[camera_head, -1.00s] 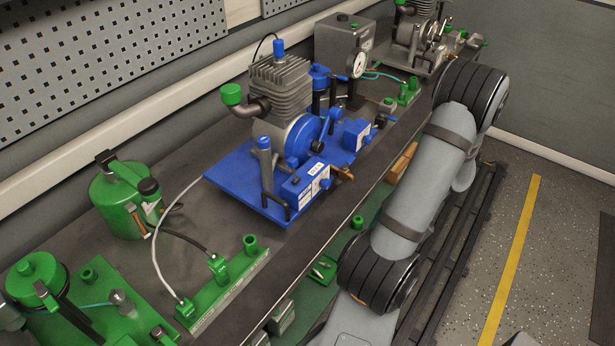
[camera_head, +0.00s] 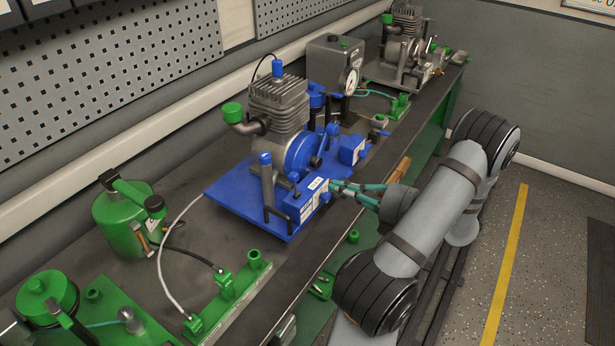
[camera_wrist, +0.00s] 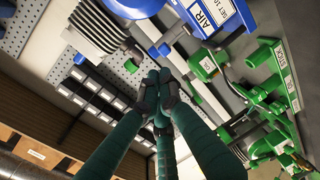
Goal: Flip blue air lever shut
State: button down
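The blue engine stand (camera_head: 240,192) carries a blue box with white labels (camera_head: 308,200) at its front edge. In the wrist view the blue box (camera_wrist: 238,22) at the top bears a white "AIR" label. I cannot make out the air lever or its position; my gripper covers the area just right of the box. My gripper (camera_head: 335,184), with teal fingers, reaches in from the right, its tips close to the box. Whether they touch is unclear. In the wrist view the dark fingertips (camera_wrist: 160,92) are together, with nothing seen between them.
The grey finned engine cylinder (camera_head: 279,103) stands behind the box. A green canister (camera_head: 122,222) and a green manifold rail (camera_head: 232,294) with hoses are at left. A gauge box (camera_head: 335,65) is behind. The aisle floor at right is clear.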

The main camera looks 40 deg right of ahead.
aim_at(297, 175)
jog(key=p+x, duration=0.2)
jog(key=x, duration=0.7)
jog(key=shift+w+a+f, duration=0.1)
jog(key=shift+w, duration=0.2)
